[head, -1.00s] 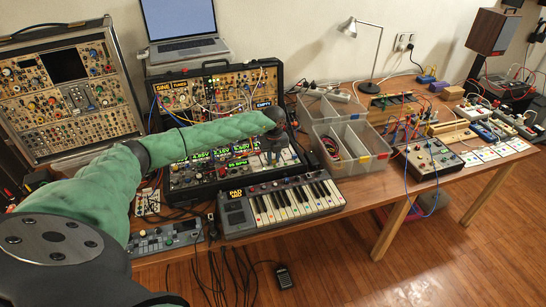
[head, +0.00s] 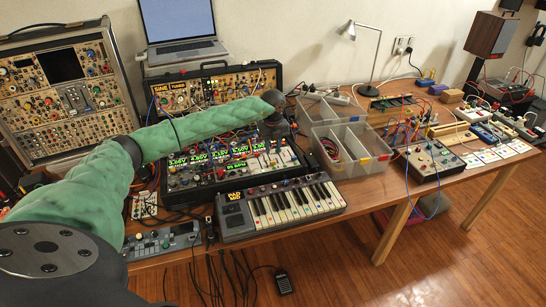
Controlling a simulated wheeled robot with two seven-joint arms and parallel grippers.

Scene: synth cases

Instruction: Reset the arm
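My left arm, in a green padded sleeve, reaches in from the left across the head view. Its dark end with the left gripper (head: 279,122) is over the right part of the modular synth case with green displays (head: 205,172), near its back right. The fingers are small and dark against the case, so I cannot tell whether they are open or shut, or whether they touch anything. The forearm hides part of the wired panel behind it. My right gripper is not in view.
A keyboard (head: 283,207) lies in front of the case, with a small controller (head: 163,241) to its left. A laptop (head: 184,48) and a tall synth case (head: 62,92) stand behind. Clear bins (head: 350,150) are to the right. Cables hang off the front edge.

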